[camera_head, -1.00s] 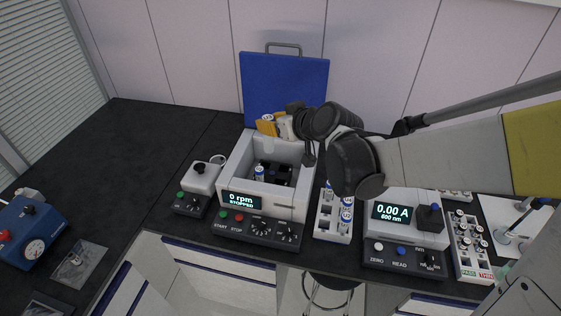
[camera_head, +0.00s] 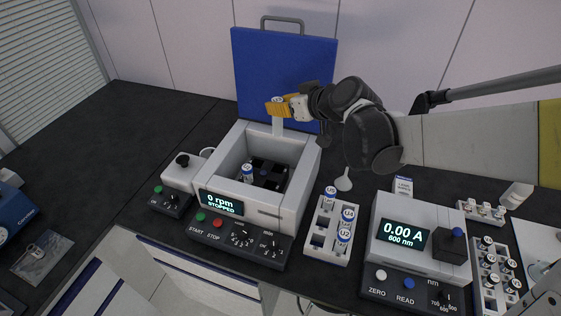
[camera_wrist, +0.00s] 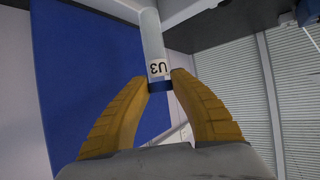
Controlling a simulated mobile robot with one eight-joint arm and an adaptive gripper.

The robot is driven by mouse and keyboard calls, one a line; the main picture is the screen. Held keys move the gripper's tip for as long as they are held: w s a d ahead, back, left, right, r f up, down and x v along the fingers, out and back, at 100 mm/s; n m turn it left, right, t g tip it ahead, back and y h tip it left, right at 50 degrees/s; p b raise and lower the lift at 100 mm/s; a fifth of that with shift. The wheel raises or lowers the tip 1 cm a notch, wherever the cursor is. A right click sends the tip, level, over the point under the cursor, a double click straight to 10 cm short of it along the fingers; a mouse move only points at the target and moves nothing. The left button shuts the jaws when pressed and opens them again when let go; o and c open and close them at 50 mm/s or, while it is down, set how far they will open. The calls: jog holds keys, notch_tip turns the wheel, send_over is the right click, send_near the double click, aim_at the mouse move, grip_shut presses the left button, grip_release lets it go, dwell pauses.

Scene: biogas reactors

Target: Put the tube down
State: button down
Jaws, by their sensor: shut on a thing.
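My gripper (camera_head: 279,106) is shut on a tube (camera_head: 278,126) near its cap. The tube hangs upright, clear lower part down, above the back of the open centrifuge (camera_head: 297,211). In the wrist view, the tube (camera_wrist: 152,40) shows a label reading U3 and a blue band between the yellow fingers (camera_wrist: 160,80). The blue lid (camera_head: 283,70) stands raised behind. Another tube (camera_head: 247,172) sits at the left of the dark rotor (camera_head: 268,174) inside the chamber. The centrifuge display reads 0 rpm, stopped.
A white rack (camera_head: 327,254) with several capped tubes and some empty holes stands right of the centrifuge. A photometer (camera_head: 408,246) reading 0.00 A is farther right, beside another tube rack (camera_head: 492,293). A small black-knobbed device (camera_head: 181,177) stands left. The bench farther left is mostly clear.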

aim_at(281, 124)
notch_tip(281, 124, down, 6)
jog(key=b, duration=0.3)
jog(key=shift+b, duration=0.3)
notch_tip(281, 124, down, 11)
jog(key=b, duration=0.5)
jog(key=shift+f+b, duration=0.5)
jog(key=c, duration=1.2)
grip_release()
